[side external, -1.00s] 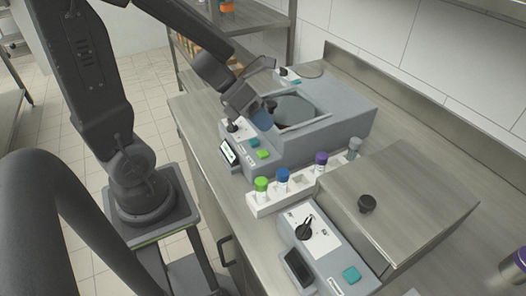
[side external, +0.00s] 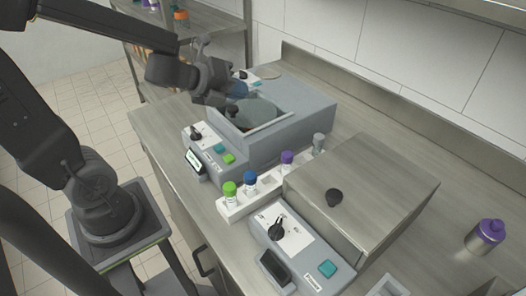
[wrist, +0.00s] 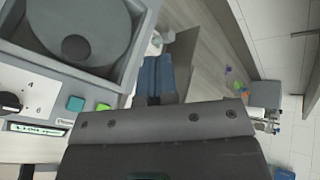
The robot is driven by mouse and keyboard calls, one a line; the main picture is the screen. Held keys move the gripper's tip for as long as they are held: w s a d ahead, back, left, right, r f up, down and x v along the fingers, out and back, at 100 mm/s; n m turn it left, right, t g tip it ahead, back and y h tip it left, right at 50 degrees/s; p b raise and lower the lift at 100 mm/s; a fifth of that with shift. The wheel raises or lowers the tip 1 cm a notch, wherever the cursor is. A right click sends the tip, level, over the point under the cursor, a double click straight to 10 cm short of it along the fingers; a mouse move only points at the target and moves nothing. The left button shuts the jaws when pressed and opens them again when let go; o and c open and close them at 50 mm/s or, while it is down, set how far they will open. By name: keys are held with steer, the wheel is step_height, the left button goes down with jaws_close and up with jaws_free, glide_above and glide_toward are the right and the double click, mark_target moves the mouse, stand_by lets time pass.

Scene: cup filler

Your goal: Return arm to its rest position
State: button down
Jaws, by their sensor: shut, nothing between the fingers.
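My gripper (side external: 238,89) is shut and empty, with blue fingers, above the rear left part of the far grey machine. In the wrist view, its blue fingers (wrist: 153,76) are together beside the machine's edge, clear of the round lid. The far machine (side external: 300,115) has a dark round lid (side external: 262,112) with a black knob; the lid also shows in the wrist view (wrist: 112,28), seated in its recess. My arm reaches in from the upper left, bent at the elbow. Part of the fingers is hidden by my wrist in the side view.
A white rack (side external: 235,208) holds several capped tubes between the two machines. The near machine (side external: 385,180) has a closed metal cover with a black knob. A purple-capped jar (side external: 485,238) stands at the right. Shelves (side external: 215,25) stand behind my arm.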

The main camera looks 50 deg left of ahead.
steer(key=s+d+r+n+g, duration=0.1)
steer(key=s+d+n+g, duration=0.2)
steer(key=s+n, duration=0.4)
steer(key=s+d+r+n+g+y, duration=0.1)
steer(key=s+n, duration=0.6)
steer(key=n, duration=1.1)
steer(key=d+r+g, duration=0.1)
steer(key=d+g, duration=0.1)
steer(key=shift+d+n+y, duration=0.3)
steer(key=shift+d, duration=0.1)
